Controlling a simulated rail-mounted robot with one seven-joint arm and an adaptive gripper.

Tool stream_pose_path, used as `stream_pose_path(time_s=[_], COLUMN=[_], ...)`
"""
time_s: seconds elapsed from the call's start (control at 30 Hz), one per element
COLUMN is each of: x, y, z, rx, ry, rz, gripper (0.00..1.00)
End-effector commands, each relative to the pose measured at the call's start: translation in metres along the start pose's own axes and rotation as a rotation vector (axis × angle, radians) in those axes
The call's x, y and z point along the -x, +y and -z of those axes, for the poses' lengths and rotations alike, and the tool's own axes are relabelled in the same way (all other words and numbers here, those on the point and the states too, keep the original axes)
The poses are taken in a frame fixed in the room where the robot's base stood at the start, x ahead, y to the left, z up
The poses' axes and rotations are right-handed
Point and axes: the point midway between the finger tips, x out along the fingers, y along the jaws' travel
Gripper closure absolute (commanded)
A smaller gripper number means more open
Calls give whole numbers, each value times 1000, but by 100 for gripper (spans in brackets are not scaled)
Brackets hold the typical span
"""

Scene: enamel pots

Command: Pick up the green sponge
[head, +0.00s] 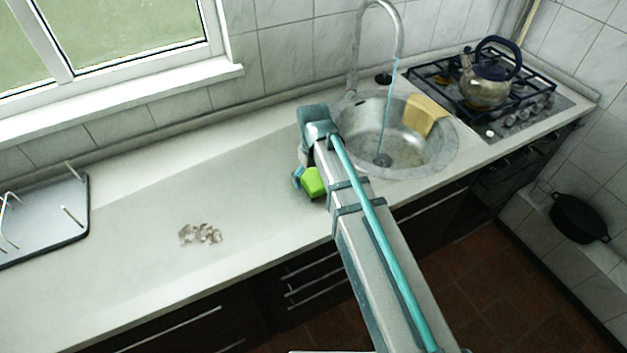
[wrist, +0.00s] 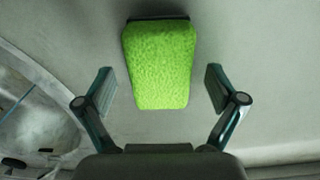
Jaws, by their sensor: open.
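The green sponge (head: 313,182) lies on the counter just left of the sink, partly hidden by my arm in the head view. In the wrist view the sponge (wrist: 158,65) shows whole, bright green with a dark far edge. My gripper (wrist: 160,92) is open, with one finger on each side of the sponge's near part and a gap on both sides. The fingers do not touch it. In the head view my gripper (head: 302,180) is beside the sponge and mostly hidden by my own arm.
The round sink (head: 440,150) with running tap (head: 357,60) is to the right, a yellow cloth (head: 422,115) on its rim. Beyond are the stove (head: 520,122) and kettle (head: 487,82). A drying rack (head: 50,222) stands far left.

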Motion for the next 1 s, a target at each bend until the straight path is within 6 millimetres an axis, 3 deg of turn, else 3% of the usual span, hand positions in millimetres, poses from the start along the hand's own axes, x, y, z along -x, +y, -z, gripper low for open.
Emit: stream_pose_path(time_s=[0.2,0.43,0.73,1.0], x=[-13,-14,-14,-14], y=[0,0,0,0], z=[0,0,0,0], rx=[0,0,0,0], ry=[0,0,0,0], rz=[0,0,0,0], gripper=[6,6,54,58])
